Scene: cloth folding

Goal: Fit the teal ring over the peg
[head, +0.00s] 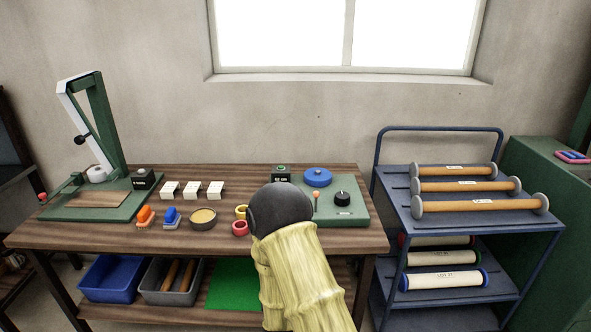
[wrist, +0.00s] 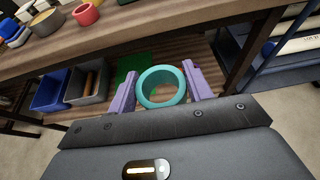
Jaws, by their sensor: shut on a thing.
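The teal ring (wrist: 140,90) is in the wrist view, between the two purple fingers of my gripper (wrist: 160,69), which are shut on its sides. The ring is held in front of the workbench (wrist: 200,28), whose top edge lies above it in that view. In the head view my arm hides the gripper and ring. A short upright peg with an orange tip (head: 316,196) stands on a green plate (head: 345,216) at the bench's right; whether it is the task's peg I cannot tell. The ring is apart from it.
A red ring (head: 240,228) and a yellow ring (head: 241,210) lie on the bench near a bowl (head: 203,218). A blue disc (head: 317,177) and black knob (head: 342,198) are on the green plate. A blue cart (head: 480,232) stands right. Bins (head: 111,278) sit on the lower shelf.

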